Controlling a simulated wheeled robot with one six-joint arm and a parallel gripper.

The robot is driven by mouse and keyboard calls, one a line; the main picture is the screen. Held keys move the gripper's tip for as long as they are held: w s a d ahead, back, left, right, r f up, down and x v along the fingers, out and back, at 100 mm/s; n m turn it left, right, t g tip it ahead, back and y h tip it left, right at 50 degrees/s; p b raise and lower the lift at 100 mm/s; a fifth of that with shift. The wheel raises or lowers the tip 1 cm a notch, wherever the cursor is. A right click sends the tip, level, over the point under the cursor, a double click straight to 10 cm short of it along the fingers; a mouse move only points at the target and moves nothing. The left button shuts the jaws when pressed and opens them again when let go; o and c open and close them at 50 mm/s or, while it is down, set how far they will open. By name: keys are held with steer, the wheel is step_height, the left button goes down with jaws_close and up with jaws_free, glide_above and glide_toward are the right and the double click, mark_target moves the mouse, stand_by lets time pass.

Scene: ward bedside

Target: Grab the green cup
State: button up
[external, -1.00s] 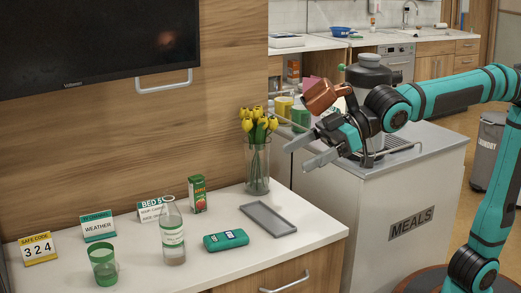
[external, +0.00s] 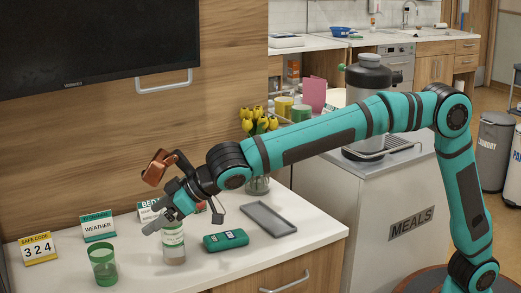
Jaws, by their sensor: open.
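A green tumbler (external: 103,263), partly see-through, stands upright at the front left of the white bedside top. A second green cup (external: 301,113) stands on the meals cart behind, next to a yellow cup (external: 283,107). My gripper (external: 154,218) is open and points down to the left. It is over the bedside top at the clear bottle (external: 173,248), right of the tumbler and apart from it. It covers the bottle's upper part in this view. I cannot tell whether it touches the bottle.
On the bedside top (external: 130,278) are a green case (external: 225,240), a grey tray (external: 268,219), and signs including the weather card (external: 98,228) and code card (external: 38,249). My arm partly hides the flower vase (external: 257,186). The surface between tumbler and bottle is clear.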

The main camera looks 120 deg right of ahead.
step_height(320, 180, down, 3)
steer(key=w+d, duration=0.2)
steer(key=d, duration=0.1)
glide_toward(101, 252)
steer(key=w+a+f, duration=0.1)
steer(key=w, duration=0.3)
steer(key=shift+x, duration=2.7)
steer(key=shift+s, duration=0.15)
steer(key=c, duration=1.2)
steer(key=shift+o, duration=0.2)
step_height(101, 252, up, 10)
